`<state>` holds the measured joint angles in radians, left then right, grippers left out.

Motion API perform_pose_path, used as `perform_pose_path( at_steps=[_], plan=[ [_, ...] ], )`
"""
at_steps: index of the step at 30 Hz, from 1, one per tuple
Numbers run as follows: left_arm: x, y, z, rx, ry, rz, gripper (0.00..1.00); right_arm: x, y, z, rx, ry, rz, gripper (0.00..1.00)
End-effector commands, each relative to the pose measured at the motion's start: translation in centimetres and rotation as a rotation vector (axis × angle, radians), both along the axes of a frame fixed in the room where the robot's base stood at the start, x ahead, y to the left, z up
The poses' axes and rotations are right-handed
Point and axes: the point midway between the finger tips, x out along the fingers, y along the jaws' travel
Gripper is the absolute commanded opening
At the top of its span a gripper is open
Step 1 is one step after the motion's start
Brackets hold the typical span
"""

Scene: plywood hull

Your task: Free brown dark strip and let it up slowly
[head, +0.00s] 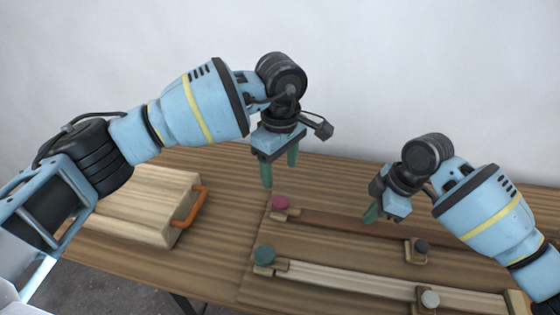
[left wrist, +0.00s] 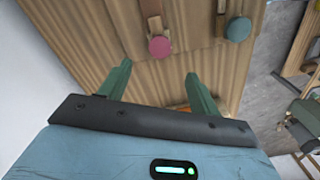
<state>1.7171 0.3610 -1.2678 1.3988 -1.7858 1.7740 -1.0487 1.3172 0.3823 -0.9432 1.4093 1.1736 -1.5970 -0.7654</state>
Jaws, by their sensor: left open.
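The brown dark strip (head: 345,225) lies on the wooden table, its left end at a small wooden clamp with a pink knob (head: 280,202). A clamp with a dark grey knob (head: 421,246) stands at its near side further right; I cannot tell whether it presses on the strip. My left gripper (head: 279,168) is open and empty, above and behind the pink knob. In the left wrist view the pink knob (left wrist: 159,46) shows just beyond the open fingers (left wrist: 158,70). My right gripper (head: 371,213) hovers over the strip's middle; its fingers overlap, so its opening is unclear.
A light strip (head: 370,281) lies nearer, with a teal knob (head: 264,254) at its left end and a light grey knob (head: 430,298) further right. A pale wooden box (head: 130,205) with an orange handle (head: 190,207) is at the left. A white wall stands behind.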

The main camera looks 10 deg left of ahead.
Motion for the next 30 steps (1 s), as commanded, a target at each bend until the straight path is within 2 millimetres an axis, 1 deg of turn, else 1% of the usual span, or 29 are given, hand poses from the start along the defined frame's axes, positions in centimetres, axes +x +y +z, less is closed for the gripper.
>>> perform_pose_path(
  at_steps=[12,18,24,30],
  plan=[
    [-0.1,0.0,-6.8,-0.002,0.004,0.001,0.63,0.0,0.0,0.0,0.0,0.0,0.0,0.0],
    [-0.1,0.0,-9.5,-0.003,0.004,0.003,0.63,0.0,0.0,0.0,0.0,0.0,0.0,0.0],
    [0.0,0.0,-10.8,-0.003,0.001,0.002,0.63,0.0,0.0,0.0,0.0,0.0,0.0,0.0],
    [0.0,0.0,-11.1,-0.003,0.001,0.002,0.63,0.0,0.0,0.0,0.0,0.0,0.0,0.0]
  ],
)
